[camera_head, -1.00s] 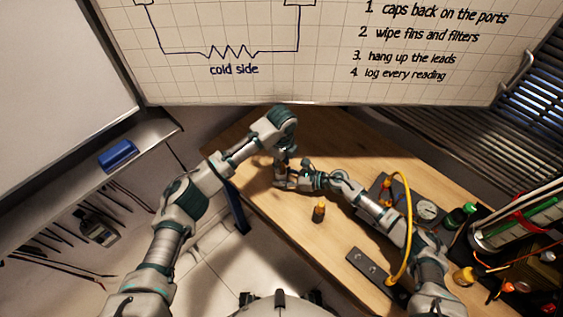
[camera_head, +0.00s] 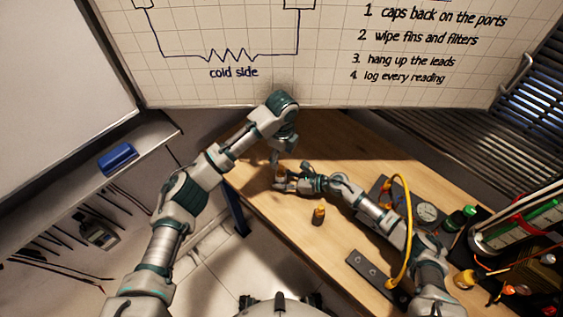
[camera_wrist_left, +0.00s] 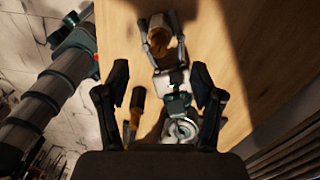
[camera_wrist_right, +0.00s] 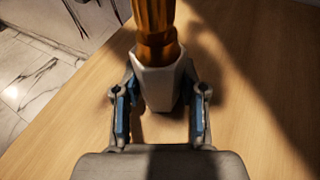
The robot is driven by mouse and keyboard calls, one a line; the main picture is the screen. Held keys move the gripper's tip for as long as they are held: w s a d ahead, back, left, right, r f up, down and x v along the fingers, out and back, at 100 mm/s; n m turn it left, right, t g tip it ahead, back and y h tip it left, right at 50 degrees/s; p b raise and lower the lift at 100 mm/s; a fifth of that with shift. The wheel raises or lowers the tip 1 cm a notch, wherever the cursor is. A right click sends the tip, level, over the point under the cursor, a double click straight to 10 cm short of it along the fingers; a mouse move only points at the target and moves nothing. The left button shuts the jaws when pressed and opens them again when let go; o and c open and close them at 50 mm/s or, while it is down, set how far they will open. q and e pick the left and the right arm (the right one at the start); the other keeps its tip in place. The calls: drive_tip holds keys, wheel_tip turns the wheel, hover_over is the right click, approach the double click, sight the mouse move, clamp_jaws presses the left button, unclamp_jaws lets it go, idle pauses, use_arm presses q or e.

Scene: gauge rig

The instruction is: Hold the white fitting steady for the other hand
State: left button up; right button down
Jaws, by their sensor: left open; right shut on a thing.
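The white fitting (camera_wrist_right: 160,88) is a pale faceted piece with an amber ribbed part (camera_wrist_right: 155,22) on it, seen in the right wrist view. My right gripper (camera_wrist_right: 160,92) is shut on the white fitting, one finger on each side, above the wooden table. In the left wrist view the amber part (camera_wrist_left: 164,45) shows between the fingers of my right gripper (camera_wrist_left: 162,22). My left gripper (camera_wrist_left: 159,70) is open and empty, with its fingers wide apart. In the head view my left gripper (camera_head: 276,157) is just above my right gripper (camera_head: 281,180).
A small amber-and-black piece (camera_head: 319,215) stands on the wooden table (camera_head: 290,235) near its front edge. A yellow cable (camera_head: 409,220) arches by a round gauge (camera_head: 427,212) at the right. A dark plate (camera_head: 370,266) lies in front. The table's back middle is clear.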

use_arm(q)
drive_tip(key=shift+r, duration=0.9)
use_arm(e)
drive_tip(key=c, duration=0.6)
unclamp_jaws()
drive_tip(key=v, duration=1.2)
drive_tip(key=shift+f, duration=0.1)
